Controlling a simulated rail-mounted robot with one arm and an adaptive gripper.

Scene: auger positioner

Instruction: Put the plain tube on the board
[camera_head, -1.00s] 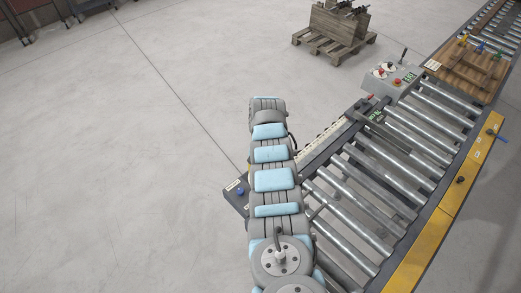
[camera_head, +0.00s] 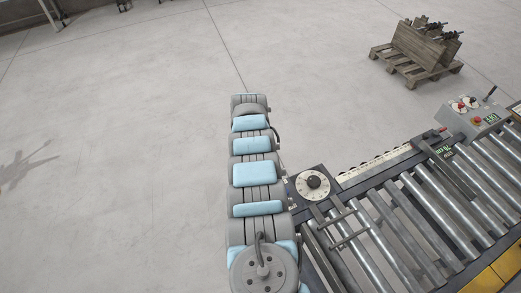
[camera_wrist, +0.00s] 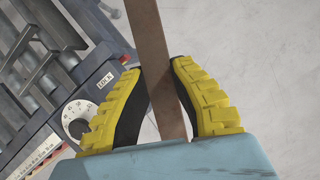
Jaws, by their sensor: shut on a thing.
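In the wrist view, my gripper (camera_wrist: 168,95) is shut on a long, plain brown piece (camera_wrist: 150,45), which looks like the plain tube. It runs between the yellow-backed fingers and out past the top edge of the picture. Its surface is smooth, with no markings that I can see. The floor shows behind its upper part. In the head view, my arm hides the gripper and the held piece. The wooden board is out of view, except perhaps a brown sliver at the right edge of the head view.
A roller conveyor (camera_head: 410,215) runs along the right, with a dial (camera_head: 314,182) at its near end; the dial also shows in the wrist view (camera_wrist: 78,118). A control box (camera_head: 470,117) stands beside the rollers. The left floor is clear.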

